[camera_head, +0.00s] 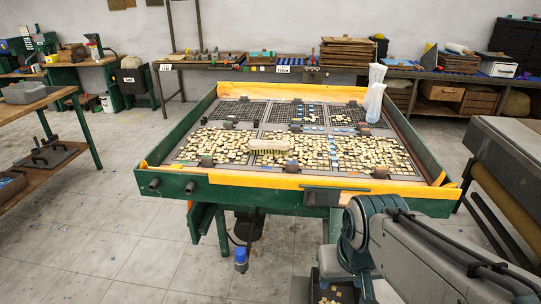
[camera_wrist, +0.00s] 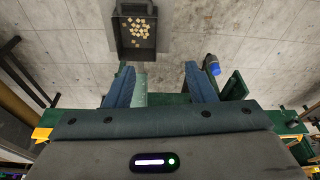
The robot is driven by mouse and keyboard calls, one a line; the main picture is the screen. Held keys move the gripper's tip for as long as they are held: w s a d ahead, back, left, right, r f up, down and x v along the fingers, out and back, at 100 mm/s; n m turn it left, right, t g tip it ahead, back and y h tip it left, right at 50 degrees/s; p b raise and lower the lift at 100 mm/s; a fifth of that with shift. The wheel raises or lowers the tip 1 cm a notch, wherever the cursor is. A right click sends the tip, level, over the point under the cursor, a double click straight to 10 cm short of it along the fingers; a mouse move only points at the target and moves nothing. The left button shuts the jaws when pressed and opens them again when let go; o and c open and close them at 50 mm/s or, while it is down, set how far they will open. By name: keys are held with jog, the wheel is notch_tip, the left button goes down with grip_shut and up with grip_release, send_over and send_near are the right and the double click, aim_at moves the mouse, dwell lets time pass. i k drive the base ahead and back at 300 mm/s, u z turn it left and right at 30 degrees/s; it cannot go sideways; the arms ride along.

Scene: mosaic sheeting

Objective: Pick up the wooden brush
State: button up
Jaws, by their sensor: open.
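The wooden brush (camera_head: 268,145) has a pale wooden back and lies on the tile-filled grids of the green work table (camera_head: 330,197). It sits near the middle of the table, towards the front, with its bristles facing the front edge. My gripper (camera_wrist: 157,78) shows in the wrist view with its two blue fingers wide apart and nothing between them. It points down at the floor, away from the brush. The brush is not seen in the wrist view. In the head view my arm is at the lower right, in front of the table and well short of the brush.
Raised green sides with a yellow inner rim (camera_head: 295,182) border the table. Small dark blocks (camera_head: 207,161) stand among the tiles. A clear plastic bag (camera_head: 375,95) stands at the back right. A dark bin with loose tiles (camera_wrist: 135,35) is on the floor.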

aim_at(259, 145)
jog(key=k, duration=0.6)
jog(key=u, duration=0.75)
jog(key=i, duration=0.8)
jog(key=u, duration=0.6)
jog(key=i, duration=0.85)
jog(key=z, duration=0.85)
jog(key=i, duration=0.85)
jog(key=z, duration=0.8)
